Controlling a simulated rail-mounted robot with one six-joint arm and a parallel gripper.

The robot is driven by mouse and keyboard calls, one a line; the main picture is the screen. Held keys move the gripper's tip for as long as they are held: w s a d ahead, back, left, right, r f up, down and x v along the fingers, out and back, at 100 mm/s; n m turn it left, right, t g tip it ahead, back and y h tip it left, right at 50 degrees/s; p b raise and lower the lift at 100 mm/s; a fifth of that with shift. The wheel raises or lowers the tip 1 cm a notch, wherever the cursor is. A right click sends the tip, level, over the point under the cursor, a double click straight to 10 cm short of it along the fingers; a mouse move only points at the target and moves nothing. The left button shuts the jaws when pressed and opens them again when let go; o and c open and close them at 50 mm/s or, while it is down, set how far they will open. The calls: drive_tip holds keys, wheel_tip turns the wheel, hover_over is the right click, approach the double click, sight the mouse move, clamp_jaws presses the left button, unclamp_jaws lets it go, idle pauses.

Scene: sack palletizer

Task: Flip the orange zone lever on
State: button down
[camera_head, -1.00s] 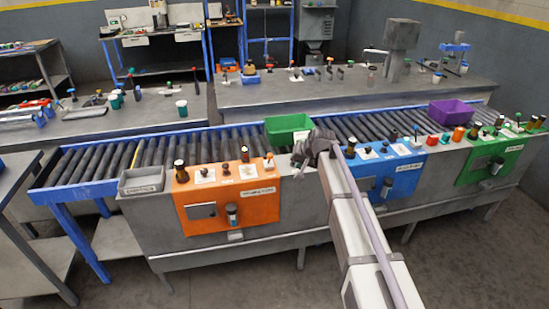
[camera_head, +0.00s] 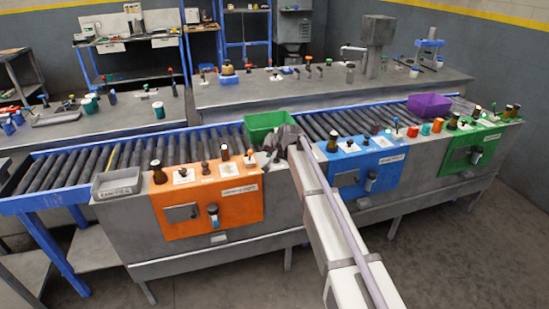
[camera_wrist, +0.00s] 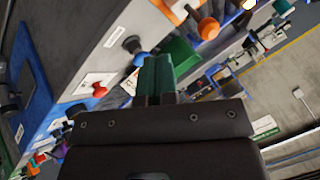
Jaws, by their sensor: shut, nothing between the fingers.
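The orange zone panel (camera_head: 222,205) is on the front of the grey conveyor console, left of my arm in the head view. Along its top stand a dark button, a small dark-tipped control on a white plate (camera_head: 183,175), a dark knob and, at the right end, an orange-knobbed control (camera_head: 249,156) on a white plate. I cannot tell for sure which one is the lever. My gripper (camera_wrist: 156,78) is shut and empty, its green fingers together. In the wrist view an orange knob (camera_wrist: 208,28) is beyond the fingers, up and right, apart from them. In the head view my wrist hides the fingertips.
A green tote (camera_head: 262,126) sits on the roller conveyor just behind my gripper. The blue panel (camera_head: 345,178) is right of my arm, with the green panel farther right. A grey tray (camera_head: 118,184) stands at the console's left end. A red knob (camera_wrist: 99,90) is left of the fingers.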

sight(250, 156)
drive_tip(key=w+a, duration=0.1)
drive_tip(key=w+a+f, duration=0.1)
drive_tip(key=a, duration=0.3)
drive_tip(key=shift+w+f, duration=0.4)
